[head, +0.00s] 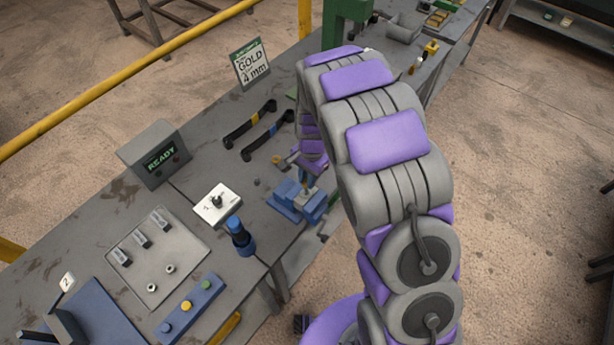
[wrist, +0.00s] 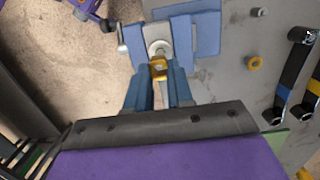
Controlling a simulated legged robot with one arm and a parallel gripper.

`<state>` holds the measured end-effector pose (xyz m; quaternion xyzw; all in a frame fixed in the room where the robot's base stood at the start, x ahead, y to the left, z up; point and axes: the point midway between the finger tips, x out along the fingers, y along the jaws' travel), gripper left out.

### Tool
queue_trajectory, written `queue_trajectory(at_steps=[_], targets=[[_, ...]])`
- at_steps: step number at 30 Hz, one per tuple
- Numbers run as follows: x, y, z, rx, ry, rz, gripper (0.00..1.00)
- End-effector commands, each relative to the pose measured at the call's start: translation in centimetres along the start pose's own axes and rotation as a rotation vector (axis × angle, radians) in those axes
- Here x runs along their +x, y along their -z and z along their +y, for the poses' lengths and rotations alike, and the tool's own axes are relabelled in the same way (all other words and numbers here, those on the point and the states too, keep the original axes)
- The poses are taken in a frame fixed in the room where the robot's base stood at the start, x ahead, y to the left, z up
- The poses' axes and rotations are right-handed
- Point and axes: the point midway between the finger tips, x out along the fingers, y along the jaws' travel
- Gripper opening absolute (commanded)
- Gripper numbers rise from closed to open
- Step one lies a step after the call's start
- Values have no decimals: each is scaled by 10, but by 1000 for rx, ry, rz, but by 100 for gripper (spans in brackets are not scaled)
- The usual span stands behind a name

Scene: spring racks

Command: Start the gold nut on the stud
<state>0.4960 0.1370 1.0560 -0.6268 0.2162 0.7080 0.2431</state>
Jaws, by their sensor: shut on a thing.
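My gripper (wrist: 158,84) points at the blue vise (wrist: 204,33), its two blue fingers shut on the gold nut (wrist: 159,68). The nut sits between the fingertips, close beside a pale round piece (wrist: 160,47) in the vise that looks like the stud with its washer. I cannot tell whether nut and stud touch. In the head view the vise (head: 284,208) stands at the table's edge, with my gripper (head: 308,184) low over it. The nut and stud are too small to make out there.
A loose gold ring (wrist: 254,63) lies on the table right of the vise. A sign reading GOLD 4 mm (head: 251,64) and a READY box (head: 156,153) stand further back. A white plate (head: 210,211) and blue cylinder (head: 240,238) are left of the vise.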

Motion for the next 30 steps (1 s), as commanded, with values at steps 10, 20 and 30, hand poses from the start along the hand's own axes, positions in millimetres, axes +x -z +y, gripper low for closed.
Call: queue_trajectory(at_steps=[10,20,30], targets=[[6,1,0,0,0,0,3],[14,2,0,0,0,0,3],[18,2,0,0,1,1,3]])
